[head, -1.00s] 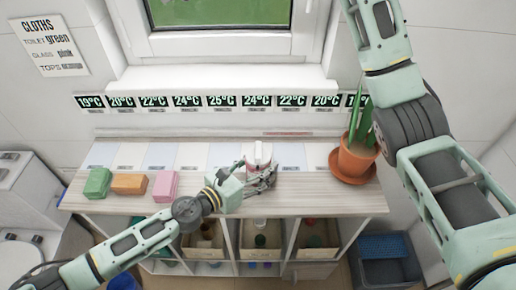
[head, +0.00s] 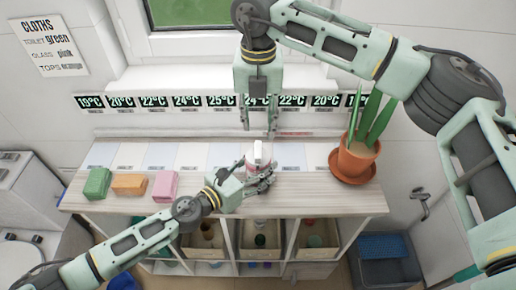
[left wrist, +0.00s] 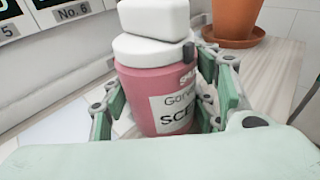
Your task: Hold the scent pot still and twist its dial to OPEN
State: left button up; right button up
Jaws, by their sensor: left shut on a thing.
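The scent pot (head: 257,158) stands upright on the cart's top. In the left wrist view it is a pink pot (left wrist: 150,98) with a white label, a white collar and a white block-shaped dial (left wrist: 153,17) on top. My left gripper (head: 259,182) is shut around the pot's body, with green finger pads on both sides of it in the left wrist view. My right gripper (head: 258,122) hangs above the pot, pointing down. Its two fingers are apart with nothing between them, and they look clear of the dial.
A plant in a terracotta pot (head: 357,158) stands at the right end of the top. Green (head: 98,182), orange (head: 129,184) and pink (head: 165,185) blocks sit at the left. A row of temperature displays (head: 187,101) lines the back. Bins fill the shelves below.

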aim_at(258, 152)
notch_tip(258, 152, down, 10)
jog(key=shift+f, duration=0.2)
jog(key=shift+c, duration=0.6)
jog(key=shift+a, duration=0.1)
grip_shut()
